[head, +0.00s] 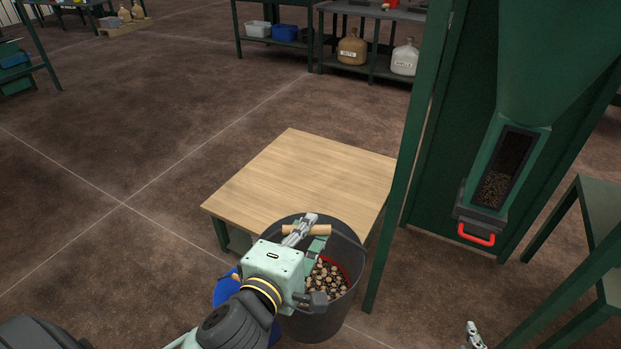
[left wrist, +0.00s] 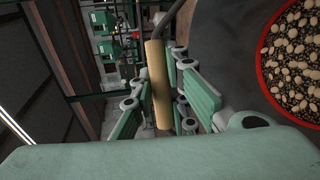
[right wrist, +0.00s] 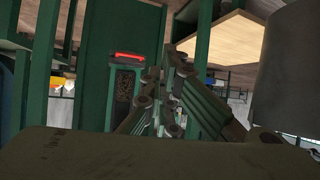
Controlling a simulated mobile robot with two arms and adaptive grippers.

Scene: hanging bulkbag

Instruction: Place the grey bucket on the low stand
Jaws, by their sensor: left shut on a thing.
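The grey bucket (head: 345,250) hangs from my left gripper (head: 303,228) in front of the low stand (head: 305,165), overlapping its near right corner in the head view. The bucket holds pale brown pebble-like pieces inside a red ring. My left gripper is shut on its wooden handle grip (left wrist: 158,85). Whether the bucket touches the stand cannot be told. The stand has a bare wooden top and green legs. My right gripper (right wrist: 170,95) is empty with its fingers apart; only its tip (head: 473,333) shows at the bottom of the head view. The bucket's side (right wrist: 290,75) shows at right there.
A green hopper (head: 540,70) with a chute window and red handle (head: 476,234) stands at the right, its green post (head: 410,150) close beside the stand. A blue object (head: 228,290) is partly hidden behind my left arm. Open floor lies left of the stand.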

